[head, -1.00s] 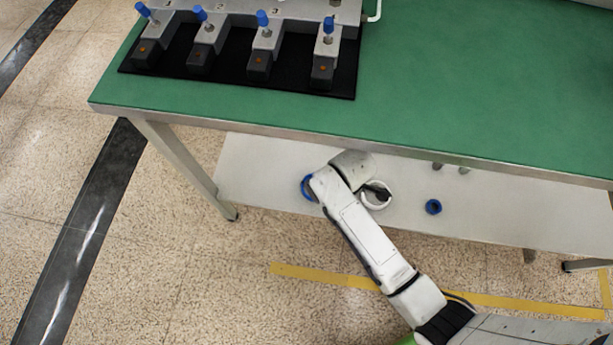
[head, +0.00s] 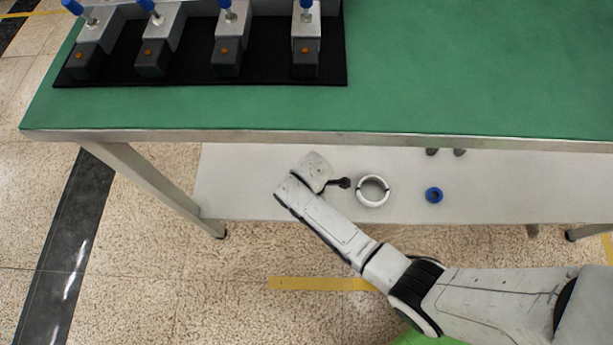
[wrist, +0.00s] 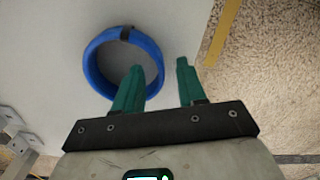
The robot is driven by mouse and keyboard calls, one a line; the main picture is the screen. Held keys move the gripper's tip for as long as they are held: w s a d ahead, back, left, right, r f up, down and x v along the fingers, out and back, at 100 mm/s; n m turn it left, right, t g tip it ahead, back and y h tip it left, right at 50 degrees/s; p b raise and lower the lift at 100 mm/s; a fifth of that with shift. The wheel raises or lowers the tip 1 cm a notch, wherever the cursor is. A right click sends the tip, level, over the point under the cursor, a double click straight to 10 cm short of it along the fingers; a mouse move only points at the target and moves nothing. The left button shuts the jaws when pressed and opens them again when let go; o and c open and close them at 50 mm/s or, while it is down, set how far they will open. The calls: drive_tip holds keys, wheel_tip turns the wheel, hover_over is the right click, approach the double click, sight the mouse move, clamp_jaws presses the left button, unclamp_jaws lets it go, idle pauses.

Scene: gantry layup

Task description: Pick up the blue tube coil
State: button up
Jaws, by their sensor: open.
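The blue tube coil (wrist: 91,68) is a blue ring with a black band at its top in the wrist view. It lies flat on the pale lower shelf. My gripper (wrist: 160,64) is open, with two green fingers. In the wrist view the left finger overlaps the coil's inside and the right finger is outside it, so the coil's right rim shows between them. I cannot tell how far above the shelf the fingertips are. In the head view my arm hides this coil and my fingers.
On the lower shelf (head: 520,190) are a white coil (head: 373,204) and a small blue ring (head: 434,202) to the right. The green table top (head: 430,90) overhangs the shelf, with a metal front edge. A table leg (head: 155,186) stands at the left.

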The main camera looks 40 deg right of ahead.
wheel_tip(320, 180, down, 2)
drive_tip(key=shift+f+b, duration=0.15)
drive_tip(key=shift+b, duration=0.15)
clamp_jaws()
